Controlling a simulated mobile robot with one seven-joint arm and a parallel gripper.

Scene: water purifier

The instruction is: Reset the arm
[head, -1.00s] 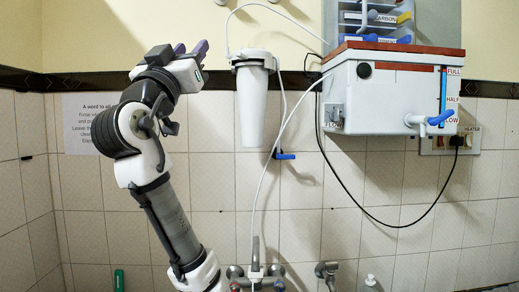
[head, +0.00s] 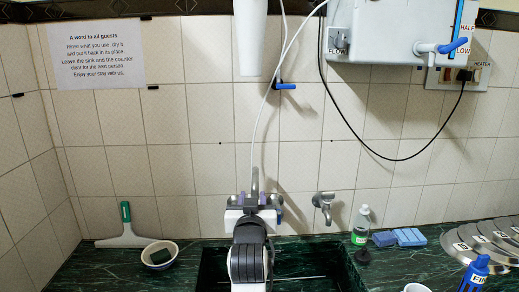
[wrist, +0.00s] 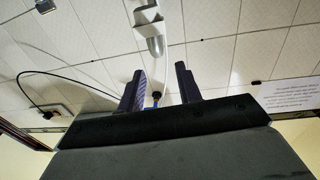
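My gripper (head: 252,198) is at the lower middle of the head view, with my arm above the dark sink (head: 310,262). The wrist view shows its two dark purple fingers apart, with nothing held between the fingertips (wrist: 159,70). A grey faucet with a white hose (head: 254,180) appears just behind the gripper in the head view, partly hidden. It also shows beyond the fingers in the wrist view (wrist: 150,30). I cannot tell whether the gripper touches it. The white water purifier (head: 385,35) hangs on the wall at upper right, its top out of view.
A green counter (head: 420,248) surrounds the sink. A wall tap (head: 323,205) projects nearby.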

